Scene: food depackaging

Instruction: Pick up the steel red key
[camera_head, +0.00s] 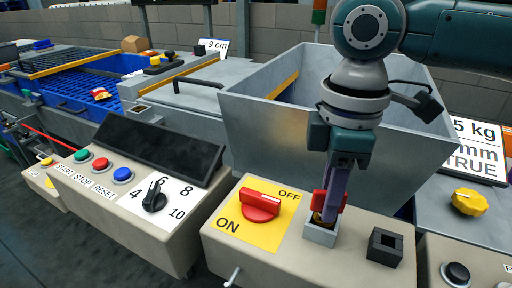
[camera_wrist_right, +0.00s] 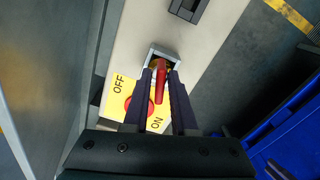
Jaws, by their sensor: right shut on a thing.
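The red key (camera_head: 319,199) has a red handle with a brassy part below it, over the grey square socket (camera_head: 320,234) on the beige panel. My right gripper (camera_head: 331,205) points down and is shut on the red handle. In the right wrist view the red key (camera_wrist_right: 160,82) lies between the two fingers, beside the square socket (camera_wrist_right: 164,53). The fingers hide part of the key, and I cannot tell how deep its lower end sits in the socket. My left gripper is not in view.
A red ON/OFF switch (camera_head: 261,205) on a yellow plate stands just left of the socket. A dark square socket (camera_head: 384,246) is to the right. A grey metal hopper (camera_head: 265,135) rises behind. A yellow knob (camera_head: 468,202) is further right.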

